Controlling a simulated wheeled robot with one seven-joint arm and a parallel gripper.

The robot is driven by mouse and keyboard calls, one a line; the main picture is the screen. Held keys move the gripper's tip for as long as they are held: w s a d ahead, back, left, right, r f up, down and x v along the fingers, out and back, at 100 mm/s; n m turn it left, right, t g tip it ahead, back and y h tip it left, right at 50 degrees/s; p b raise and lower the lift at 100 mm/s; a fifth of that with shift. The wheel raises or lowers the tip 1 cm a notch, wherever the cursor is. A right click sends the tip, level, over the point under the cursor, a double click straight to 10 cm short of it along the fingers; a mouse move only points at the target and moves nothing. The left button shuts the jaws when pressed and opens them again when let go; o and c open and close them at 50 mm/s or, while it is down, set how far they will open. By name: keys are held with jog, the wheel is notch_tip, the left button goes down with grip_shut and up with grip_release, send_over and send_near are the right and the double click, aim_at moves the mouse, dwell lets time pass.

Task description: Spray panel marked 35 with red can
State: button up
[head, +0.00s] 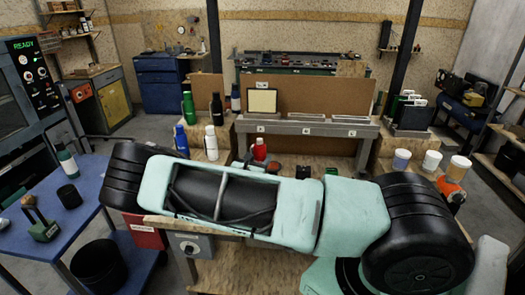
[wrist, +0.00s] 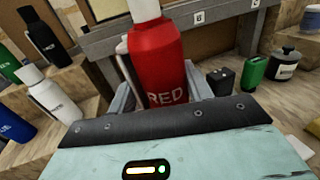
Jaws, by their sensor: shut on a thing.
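The red can (wrist: 155,62), with a white cap and the letters RED on its side, stands between the fingers of my gripper (wrist: 155,92) in the wrist view. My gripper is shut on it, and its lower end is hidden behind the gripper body. The red can also shows in the head view (head: 260,150), just beyond my arm. A cream panel (head: 262,101) stands upright behind it on the grey bench. Pale flat pieces (head: 300,117) lie to its right. No number 35 can be read on any of them.
A green can (head: 189,107), black can (head: 217,108), blue can (head: 181,138) and white can (head: 211,142) stand on wooden steps to the left. Several cups (head: 432,160) stand at right. The grey bench (head: 290,129) bears small letter tags. My arm covers the foreground.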

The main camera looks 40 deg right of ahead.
jog(key=b+x, duration=0.2)
jog(key=x, duration=0.3)
jog(key=w+a+b, duration=0.8)
jog(key=w+a, duration=0.5)
jog(key=w, duration=0.2)
jog(key=shift+w+r, duration=0.1)
